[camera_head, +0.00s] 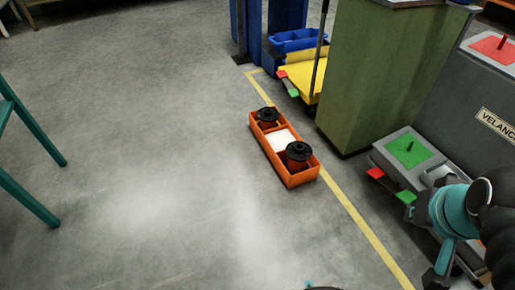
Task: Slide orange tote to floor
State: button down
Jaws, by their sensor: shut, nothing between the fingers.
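The orange tote (278,158) is a long, low, open box lying flat on the grey concrete floor. Its right edge is close to the yellow floor line. A black-flanged spool (268,115) sits in its far end and another spool (299,152) in its near end. Something white (282,139) lies in the middle section. My teal and black arm parts show at the lower right, apart from the tote. I cannot make out my gripper's fingers in this view.
A green cabinet (375,70) and a grey unit (470,95) with a green pad (408,148) stand on the right. A blue bin (300,40) and yellow platform (306,76) are behind the tote. Teal legs (30,200) stand at left. The floor between is clear.

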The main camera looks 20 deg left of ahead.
aim_at(274, 141)
jog(key=u, duration=0.7)
jog(key=i, duration=0.65)
jog(key=u, duration=0.75)
jog(key=i, duration=0.6)
jog(key=z, duration=0.05)
